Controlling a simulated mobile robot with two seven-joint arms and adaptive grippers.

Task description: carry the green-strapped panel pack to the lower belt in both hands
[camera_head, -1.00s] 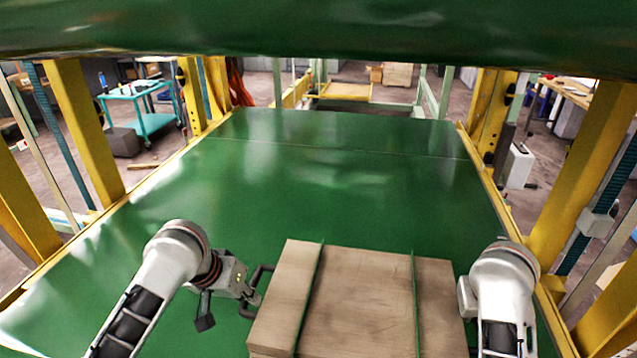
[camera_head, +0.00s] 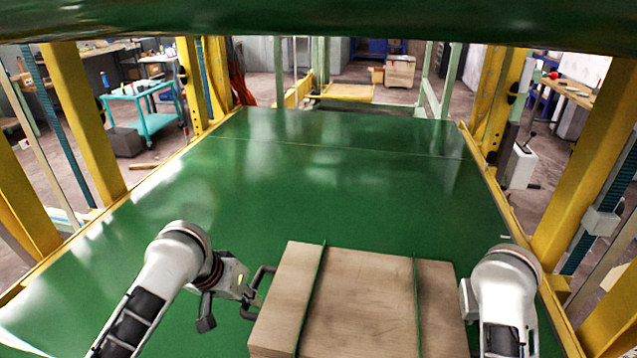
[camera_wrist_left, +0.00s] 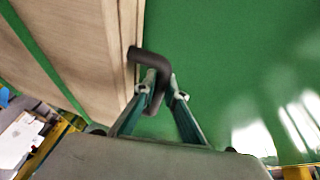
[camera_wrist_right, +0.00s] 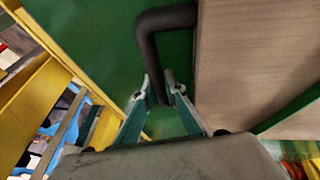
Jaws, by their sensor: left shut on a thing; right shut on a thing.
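The panel pack (camera_head: 365,305) is a flat stack of wooden boards with two green straps, at the bottom centre of the head view, over the near part of the green lower belt (camera_head: 330,190). My left gripper (camera_head: 250,291) is at the pack's left side. In the left wrist view its fingers (camera_wrist_left: 165,88) are shut on a black handle (camera_wrist_left: 150,62) on the pack's side. In the right wrist view my right gripper (camera_wrist_right: 162,92) is shut on the other black handle (camera_wrist_right: 150,40). In the head view the right fingers are hidden behind my wrist. Whether the pack touches the belt is unclear.
A green upper belt (camera_head: 320,22) spans the top of the view, above the lower one. Yellow posts (camera_head: 85,125) and (camera_head: 585,160) stand at both sides. The lower belt is clear beyond the pack. A teal cart (camera_head: 145,105) stands at the left, outside the frame.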

